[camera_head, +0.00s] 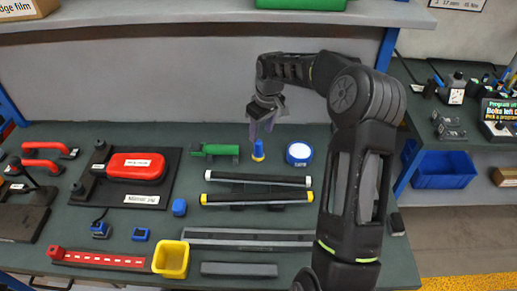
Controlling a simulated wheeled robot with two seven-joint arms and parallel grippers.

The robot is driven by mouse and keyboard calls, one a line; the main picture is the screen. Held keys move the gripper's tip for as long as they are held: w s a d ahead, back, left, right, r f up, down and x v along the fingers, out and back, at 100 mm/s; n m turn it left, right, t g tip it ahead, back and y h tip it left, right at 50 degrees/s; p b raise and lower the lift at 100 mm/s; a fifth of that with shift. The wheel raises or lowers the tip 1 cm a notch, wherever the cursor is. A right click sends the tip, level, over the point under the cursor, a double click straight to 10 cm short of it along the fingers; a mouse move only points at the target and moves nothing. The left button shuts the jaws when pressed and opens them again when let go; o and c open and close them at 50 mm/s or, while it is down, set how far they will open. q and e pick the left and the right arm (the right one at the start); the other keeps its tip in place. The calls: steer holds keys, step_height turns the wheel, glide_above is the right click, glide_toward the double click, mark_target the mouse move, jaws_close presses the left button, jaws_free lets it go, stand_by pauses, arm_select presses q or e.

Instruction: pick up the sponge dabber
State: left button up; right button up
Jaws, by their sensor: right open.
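My right gripper (261,130) is open, pointing down, just above and behind the dabber in the picture. Its fingers appear apart from the dabber, and nothing is between them. My right arm comes in from the lower right and arches over the bench. My left gripper is out of view.
A green tool (216,150) lies left of the dabber and a blue-and-white roll (299,153) lies right of it. Black bars with white (258,179) and yellow (257,199) ends lie in front. A yellow bin (171,260) stands at the front. A shelf (200,19) overhangs the back.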

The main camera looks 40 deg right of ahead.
mark_target(259, 142)
steer(key=shift+w+f, duration=0.15)
steer(key=shift+f, duration=0.55)
steer(key=shift+w+f, duration=0.1)
steer(key=shift+f, duration=0.6)
steer(key=f, duration=0.1)
steer(key=f+b, duration=0.1)
steer(key=f, duration=0.3)
steer(key=shift+w+a+f, duration=0.1)
steer(key=shift+w+a, duration=0.05)
steer(key=shift+w, duration=0.25)
jaws_close()
